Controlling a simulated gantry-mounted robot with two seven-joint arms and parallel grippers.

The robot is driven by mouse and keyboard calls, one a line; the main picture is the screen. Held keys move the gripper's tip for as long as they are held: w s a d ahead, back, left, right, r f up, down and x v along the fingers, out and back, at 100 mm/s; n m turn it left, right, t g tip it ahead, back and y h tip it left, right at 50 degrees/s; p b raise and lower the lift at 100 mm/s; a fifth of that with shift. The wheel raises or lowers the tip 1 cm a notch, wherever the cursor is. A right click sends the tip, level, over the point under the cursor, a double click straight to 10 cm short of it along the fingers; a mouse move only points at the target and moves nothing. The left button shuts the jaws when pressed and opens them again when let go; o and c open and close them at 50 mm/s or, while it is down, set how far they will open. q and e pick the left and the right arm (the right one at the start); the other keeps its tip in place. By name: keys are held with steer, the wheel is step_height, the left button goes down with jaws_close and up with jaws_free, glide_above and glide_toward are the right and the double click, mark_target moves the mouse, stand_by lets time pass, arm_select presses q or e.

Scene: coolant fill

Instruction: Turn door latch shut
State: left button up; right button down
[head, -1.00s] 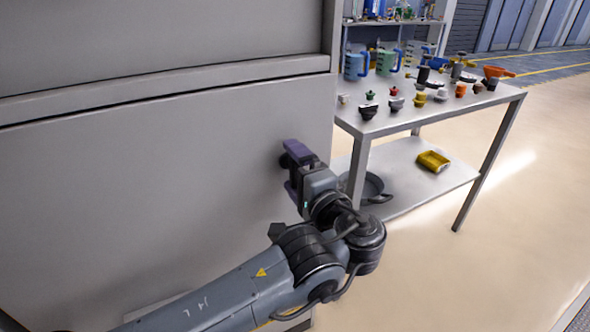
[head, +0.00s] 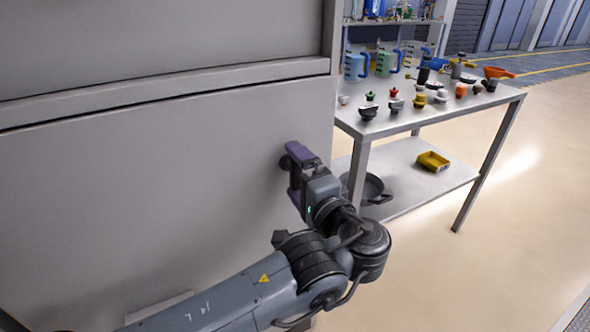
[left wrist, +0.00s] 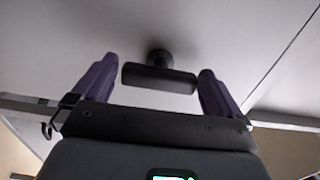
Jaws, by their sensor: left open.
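The door latch (left wrist: 158,77) shows in the left wrist view as a dark bar handle on a round boss, standing out from the grey door panel (head: 150,190). In that view the bar lies nearly crosswise between the fingers. My left gripper (left wrist: 152,80) is open, with one purple finger on each side of the latch. A small gap shows at each end of the bar, so the fingers do not clearly touch it. In the head view my left gripper (head: 293,160) is at the door's right part and hides most of the latch. My right gripper is not in view.
A metal table (head: 400,122) stands right of the cabinet, with jugs, funnels and several caps on top. Its lower shelf holds a yellow bin (head: 433,161) and a dark round pan (head: 372,188). The floor at the right is clear.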

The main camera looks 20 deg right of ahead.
mark_target(298, 173)
arm_select(q)
steer(key=s, duration=0.1)
steer(key=s+p, duration=0.1)
steer(key=s, duration=0.1)
steer(key=s+p, duration=0.1)
steer(key=s, duration=0.1)
steer(key=shift+d+r, duration=0.15)
steer(key=shift+d, duration=0.15)
steer(key=shift+s+p, duration=0.3)
steer(key=shift+s, duration=0.45)
